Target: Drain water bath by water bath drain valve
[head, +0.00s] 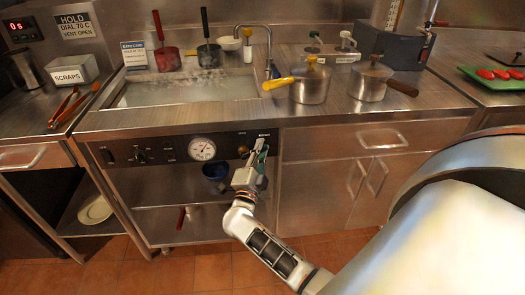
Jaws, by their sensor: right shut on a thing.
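The water bath (180,91) is a sunken basin in the steel counter with cloudy, pale contents. Its front control panel (170,150) carries a round white dial (202,149), small knobs and an orange-brown knob (243,151). My right gripper (259,150) is at the right end of this panel, shut on a small part there. That part is mostly hidden by the fingers, and I cannot make out whether it is the drain valve. My left gripper is not in view.
Two lidded pots (311,85) (371,82) stand on the counter right of the bath. Red and black ladles (166,58) (209,54) stand behind it. Closed drawers and cabinet doors (340,185) are at the right.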

